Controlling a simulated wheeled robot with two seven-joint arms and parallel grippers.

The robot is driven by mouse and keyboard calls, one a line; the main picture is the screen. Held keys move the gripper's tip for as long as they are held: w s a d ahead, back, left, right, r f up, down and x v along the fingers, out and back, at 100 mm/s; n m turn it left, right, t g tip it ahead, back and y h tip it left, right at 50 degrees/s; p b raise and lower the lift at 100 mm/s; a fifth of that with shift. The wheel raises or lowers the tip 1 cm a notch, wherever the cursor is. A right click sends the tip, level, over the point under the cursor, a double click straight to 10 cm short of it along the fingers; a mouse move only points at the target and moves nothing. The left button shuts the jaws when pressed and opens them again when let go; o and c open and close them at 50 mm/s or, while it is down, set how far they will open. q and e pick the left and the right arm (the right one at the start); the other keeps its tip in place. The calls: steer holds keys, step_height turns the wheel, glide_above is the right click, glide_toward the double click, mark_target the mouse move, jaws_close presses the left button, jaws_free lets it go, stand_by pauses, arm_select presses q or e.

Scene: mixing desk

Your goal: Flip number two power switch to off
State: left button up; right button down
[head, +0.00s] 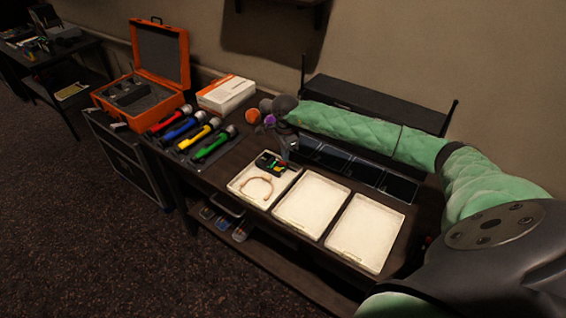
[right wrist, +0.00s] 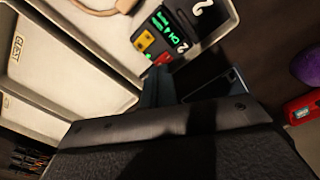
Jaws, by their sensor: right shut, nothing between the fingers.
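The number two pack (head: 270,164) is a small black device in the left white tray (head: 239,187). In the right wrist view, the pack (right wrist: 168,32) shows a white "2", green lit text, a yellow part and a red part. The exact position of its power switch cannot be told. My right gripper (head: 291,150) is shut and empty, at the back edge of that tray, close beside the pack. In the right wrist view the dark gripper body fills the lower part, with its fingers near the pack; contact cannot be told. My left gripper is not in view.
A tan cable (head: 257,187) lies in the same tray. Two empty white trays (head: 311,205) (head: 365,233) stand to the right. Several colour-banded microphones (head: 200,139) lie left. An orange case (head: 160,55), a white box (head: 226,94) and foam balls (head: 266,105) stand behind.

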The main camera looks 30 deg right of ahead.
steer(key=shift+f+b, duration=0.85)
steer(key=shift+f, duration=0.1)
stand_by(1.1)
steer(key=shift+r, duration=0.1)
steer(key=shift+r+p, duration=0.65)
steer(key=shift+r, duration=2.75)
